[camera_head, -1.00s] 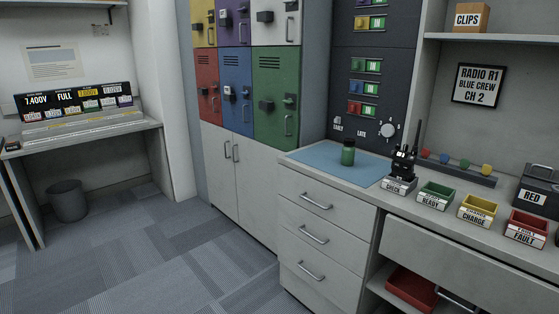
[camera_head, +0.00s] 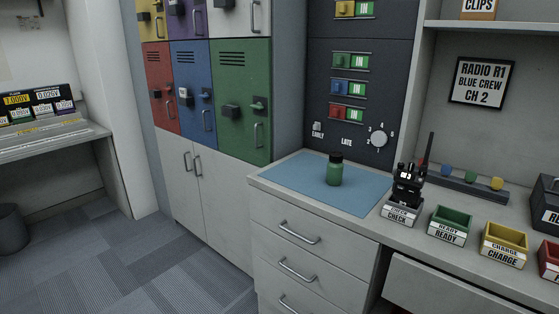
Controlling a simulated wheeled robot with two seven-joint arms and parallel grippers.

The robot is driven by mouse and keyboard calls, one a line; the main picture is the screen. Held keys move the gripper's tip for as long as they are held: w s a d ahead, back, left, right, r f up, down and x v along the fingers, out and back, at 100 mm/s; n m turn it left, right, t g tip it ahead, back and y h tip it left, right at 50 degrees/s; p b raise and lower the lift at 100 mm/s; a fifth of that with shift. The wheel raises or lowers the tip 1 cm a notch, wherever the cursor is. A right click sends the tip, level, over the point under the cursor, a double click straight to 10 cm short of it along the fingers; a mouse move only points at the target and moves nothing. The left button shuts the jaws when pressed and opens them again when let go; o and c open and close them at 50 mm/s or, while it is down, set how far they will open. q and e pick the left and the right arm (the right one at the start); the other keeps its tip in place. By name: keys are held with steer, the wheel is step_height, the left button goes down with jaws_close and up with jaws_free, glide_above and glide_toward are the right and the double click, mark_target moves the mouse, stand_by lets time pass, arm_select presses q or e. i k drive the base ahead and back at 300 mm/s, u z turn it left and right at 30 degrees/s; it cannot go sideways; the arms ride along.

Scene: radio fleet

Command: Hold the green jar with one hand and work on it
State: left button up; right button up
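The green jar (camera_head: 335,172) stands upright on a blue mat (camera_head: 300,184) on the counter. It has a dark lid, and nothing touches it. Neither of my grippers shows in the head view.
A black radio (camera_head: 407,184) stands in the check tray (camera_head: 401,212) right of the mat. The green ready tray (camera_head: 450,226) and yellow charge tray (camera_head: 503,244) sit further right. A dark switch panel (camera_head: 360,90) rises behind the mat. Coloured lockers (camera_head: 241,100) stand left. The floor (camera_head: 150,265) ahead is clear.

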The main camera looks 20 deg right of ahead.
mark_target(334, 169)
steer(key=z, duration=0.3)
steer(key=i, duration=1.15)
steer(key=z, duration=0.7)
